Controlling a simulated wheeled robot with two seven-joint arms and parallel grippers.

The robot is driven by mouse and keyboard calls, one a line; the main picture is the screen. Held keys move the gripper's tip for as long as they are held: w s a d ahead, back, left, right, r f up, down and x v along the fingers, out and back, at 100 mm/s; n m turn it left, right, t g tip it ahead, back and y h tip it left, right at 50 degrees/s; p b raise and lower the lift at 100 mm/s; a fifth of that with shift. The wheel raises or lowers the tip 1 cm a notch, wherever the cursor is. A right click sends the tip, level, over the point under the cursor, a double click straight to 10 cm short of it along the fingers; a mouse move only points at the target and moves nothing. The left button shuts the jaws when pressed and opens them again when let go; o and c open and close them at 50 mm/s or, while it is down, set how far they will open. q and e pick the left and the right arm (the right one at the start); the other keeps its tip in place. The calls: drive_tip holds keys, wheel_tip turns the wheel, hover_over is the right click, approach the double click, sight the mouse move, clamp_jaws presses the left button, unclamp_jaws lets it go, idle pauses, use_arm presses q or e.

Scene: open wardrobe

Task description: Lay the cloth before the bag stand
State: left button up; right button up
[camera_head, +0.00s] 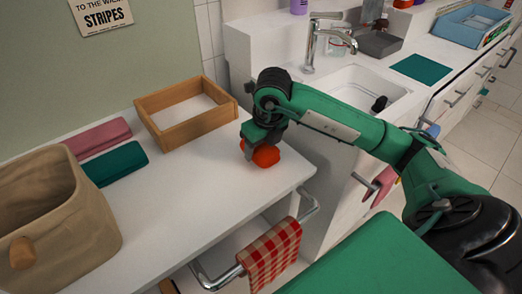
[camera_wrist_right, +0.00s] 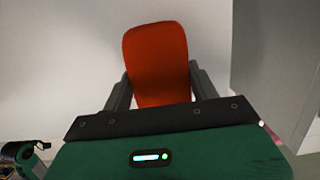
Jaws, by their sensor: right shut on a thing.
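My right gripper (camera_head: 260,145) is shut on a rounded orange-red thing (camera_head: 266,156), held over the right part of the white counter near its edge. In the right wrist view the orange-red thing (camera_wrist_right: 155,60) sits between the two dark fingers and sticks out past them. I cannot tell whether it is a folded cloth or touches the counter. A folded pink cloth (camera_head: 101,138) and a folded teal cloth (camera_head: 115,164) lie side by side at the left. I cannot make out a clear bag stand. My left gripper is not in view.
A beige fabric bag (camera_head: 75,235) stands at the left, and a wooden open box (camera_head: 163,135) at the back. A red checked towel (camera_head: 270,253) hangs on the front rail. The white counter (camera_head: 190,205) is clear in the middle. A sink (camera_head: 365,88) lies at right.

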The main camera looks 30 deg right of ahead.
drive_tip(key=shift+f, duration=0.8)
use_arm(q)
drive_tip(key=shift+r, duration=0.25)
use_arm(e)
drive_tip(key=shift+f, duration=0.1)
drive_tip(key=o, duration=0.7)
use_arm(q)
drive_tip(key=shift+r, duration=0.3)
use_arm(e)
drive_tip(key=shift+o, duration=0.2)
drive_tip(key=shift+r, duration=0.2)
